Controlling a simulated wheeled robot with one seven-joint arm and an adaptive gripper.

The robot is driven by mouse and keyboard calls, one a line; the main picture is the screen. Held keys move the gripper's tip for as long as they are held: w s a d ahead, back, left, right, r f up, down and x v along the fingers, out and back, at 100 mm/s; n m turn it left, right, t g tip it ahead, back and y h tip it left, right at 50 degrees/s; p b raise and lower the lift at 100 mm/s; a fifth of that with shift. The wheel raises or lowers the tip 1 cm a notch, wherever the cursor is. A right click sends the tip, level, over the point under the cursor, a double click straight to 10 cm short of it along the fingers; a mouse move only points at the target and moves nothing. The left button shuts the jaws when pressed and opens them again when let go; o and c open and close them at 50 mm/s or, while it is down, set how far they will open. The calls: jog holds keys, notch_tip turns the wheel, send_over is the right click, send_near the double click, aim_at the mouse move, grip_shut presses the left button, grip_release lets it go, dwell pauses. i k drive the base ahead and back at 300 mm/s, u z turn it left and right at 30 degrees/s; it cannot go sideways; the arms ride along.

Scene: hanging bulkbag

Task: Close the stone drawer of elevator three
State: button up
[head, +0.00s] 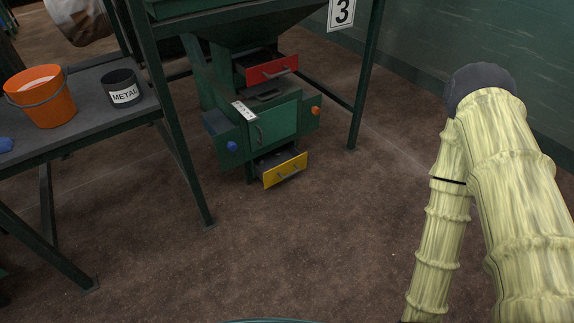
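Elevator three is the green machine (219,99) at the upper middle of the head view, below a white sign with the number 3 (341,13). Its red-fronted drawer (272,68) at the top is pulled out. Its yellow-fronted drawer (285,171) at the bottom is also pulled out, with a handle on its front. I cannot tell from any label which one is the stone drawer. Between them is a closed green door panel (273,122) with a handle. My arm in its pale yellow sleeve is at the right; my gripper is out of view.
A blue knob (232,146) and an orange knob (316,111) stick out at the machine's sides. Green frame legs (184,150) stand around it. A table (70,122) at left holds an orange bucket (40,98) and a dark METAL can (121,89). The brown floor in front is clear.

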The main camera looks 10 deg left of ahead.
aim_at(275, 170)
jog(key=u, duration=0.6)
jog(key=i, duration=0.85)
jog(key=z, duration=0.3)
